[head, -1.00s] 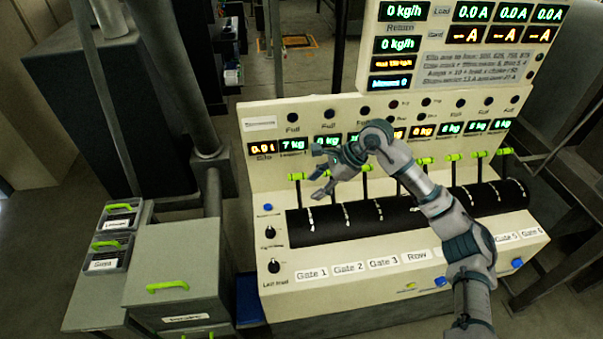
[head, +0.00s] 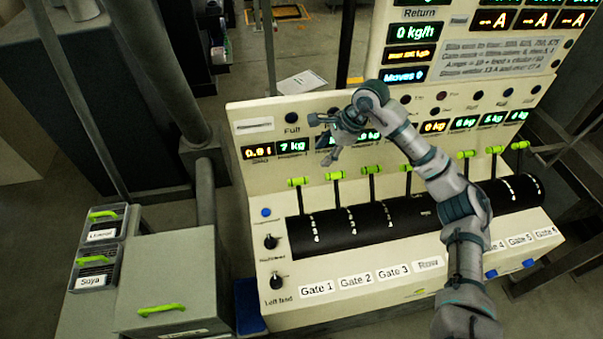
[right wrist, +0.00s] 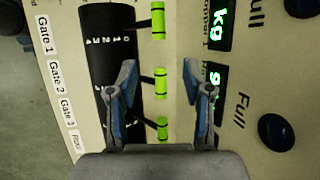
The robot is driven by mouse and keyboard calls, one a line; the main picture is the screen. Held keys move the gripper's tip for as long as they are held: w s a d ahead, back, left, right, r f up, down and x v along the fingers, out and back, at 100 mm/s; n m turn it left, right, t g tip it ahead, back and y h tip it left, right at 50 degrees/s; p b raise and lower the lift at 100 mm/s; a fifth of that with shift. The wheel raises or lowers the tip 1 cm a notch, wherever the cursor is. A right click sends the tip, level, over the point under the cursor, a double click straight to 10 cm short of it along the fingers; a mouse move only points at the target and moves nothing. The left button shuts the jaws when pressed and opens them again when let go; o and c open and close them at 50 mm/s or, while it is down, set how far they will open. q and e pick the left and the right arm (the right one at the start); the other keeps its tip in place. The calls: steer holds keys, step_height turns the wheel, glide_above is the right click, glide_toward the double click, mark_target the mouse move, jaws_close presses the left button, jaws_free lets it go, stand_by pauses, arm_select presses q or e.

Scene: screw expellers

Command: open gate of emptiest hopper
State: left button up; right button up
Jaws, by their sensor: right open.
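The control console (head: 262,205) carries a row of gate levers with lime-green handles; the leftmost lever (head: 299,182) and its neighbour (head: 334,176) stand upright above the black scaled drum (head: 370,223). Labels read Gate 1 (head: 316,288), Gate 2 and Gate 3. The hopper displays include 7 kg (head: 292,146), with 6 kg (head: 465,123) further right; some are hidden by my right arm. My right gripper (head: 328,140) is open above the levers in the head view. In the right wrist view, a green handle (right wrist: 162,83) lies between its open fingers (right wrist: 160,80), apart from both. My left gripper is not in view.
A grey cabinet with a green handle (head: 161,309) and small bins labelled Soya (head: 92,281) stand left of the console. The tall readout panel (head: 440,70) rises behind. Neighbouring levers stand close on both sides.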

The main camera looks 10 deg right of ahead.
mark_target(301, 179)
steer(key=p+x, duration=0.2)
steer(key=x, duration=1.2)
steer(key=shift+s+a, duration=0.15)
steer(key=shift+s, duration=0.05)
steer(key=shift+w+a+f, duration=0.15)
steer(key=shift+f, duration=0.4)
steer(key=shift+r, duration=0.15)
jaws_close()
